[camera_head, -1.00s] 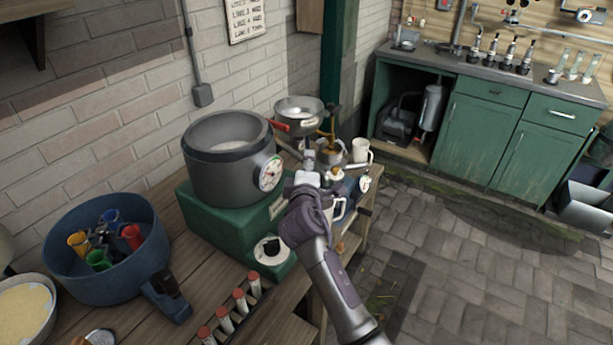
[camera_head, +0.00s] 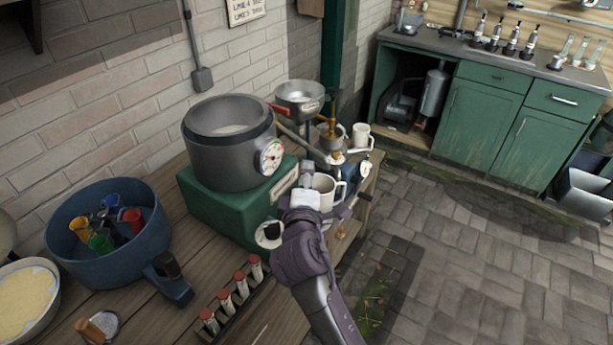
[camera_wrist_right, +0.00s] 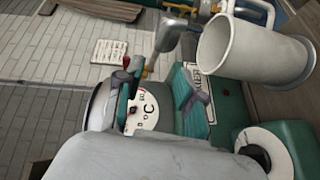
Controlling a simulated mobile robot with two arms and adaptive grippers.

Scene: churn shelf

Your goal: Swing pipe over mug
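A white mug (camera_head: 324,188) stands at the right end of the green base, partly hidden behind my right gripper (camera_head: 306,181). A pale pipe (camera_head: 352,153) runs sideways by the brass fitting, beyond the mug. A grey pipe-like part (camera_wrist_right: 172,42) shows beside the mug in the wrist view; I cannot tell if it is the same pipe. My left gripper is not in view.
A grey pot with a gauge (camera_head: 228,150) sits on the green base (camera_head: 225,212). A second mug (camera_head: 361,134) and a steel pan (camera_head: 301,98) stand behind. A blue bowl of cups (camera_head: 75,262) and a rack of red-capped tubes (camera_head: 232,303) are at left. The stone floor is clear.

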